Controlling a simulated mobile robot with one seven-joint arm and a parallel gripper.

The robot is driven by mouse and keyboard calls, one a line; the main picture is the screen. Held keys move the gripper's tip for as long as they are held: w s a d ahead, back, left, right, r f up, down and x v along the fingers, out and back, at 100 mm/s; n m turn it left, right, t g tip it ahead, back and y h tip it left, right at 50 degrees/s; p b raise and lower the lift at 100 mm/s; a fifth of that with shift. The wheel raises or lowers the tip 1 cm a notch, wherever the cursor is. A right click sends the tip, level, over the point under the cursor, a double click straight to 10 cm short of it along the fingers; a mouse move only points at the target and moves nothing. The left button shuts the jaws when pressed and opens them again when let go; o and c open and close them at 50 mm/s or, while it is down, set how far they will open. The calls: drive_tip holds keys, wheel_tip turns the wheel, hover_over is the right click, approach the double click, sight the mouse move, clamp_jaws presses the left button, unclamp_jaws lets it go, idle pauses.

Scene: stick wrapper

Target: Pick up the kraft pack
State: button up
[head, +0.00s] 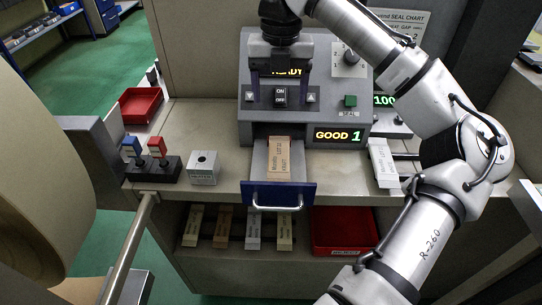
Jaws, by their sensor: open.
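The kraft pack (279,158) is a tan, flat strip with dark printing. It lies lengthwise in the open drawer (258,172) of the grey sealing machine (245,125). The drawer has a blue front with a handle (280,196). My gripper (280,92) hangs above and behind the pack, in front of the machine's face, with its fingers apart and nothing between them. It is not touching the pack. The machine's displays read READY, which is partly covered by my gripper, and GOOD 1.
A white pack (382,163) lies to the right of the machine. Several packs, one of them brown (223,226), stand on the shelf below. A red bin (341,228) is beside them. Switches (152,167), a pale block (203,167) and a red tray (140,105) are left.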

sight(279, 149)
drive_tip(key=f, duration=0.7)
drive_tip(key=f+p, duration=0.1)
drive_tip(key=f, duration=0.6)
drive_tip(key=shift+s+d+p, duration=0.1)
drive_tip(key=shift+s+p, duration=0.1)
drive_tip(key=shift+p, duration=0.1)
drive_tip(key=c, duration=1.1)
drive_tip(key=shift+r, duration=0.1)
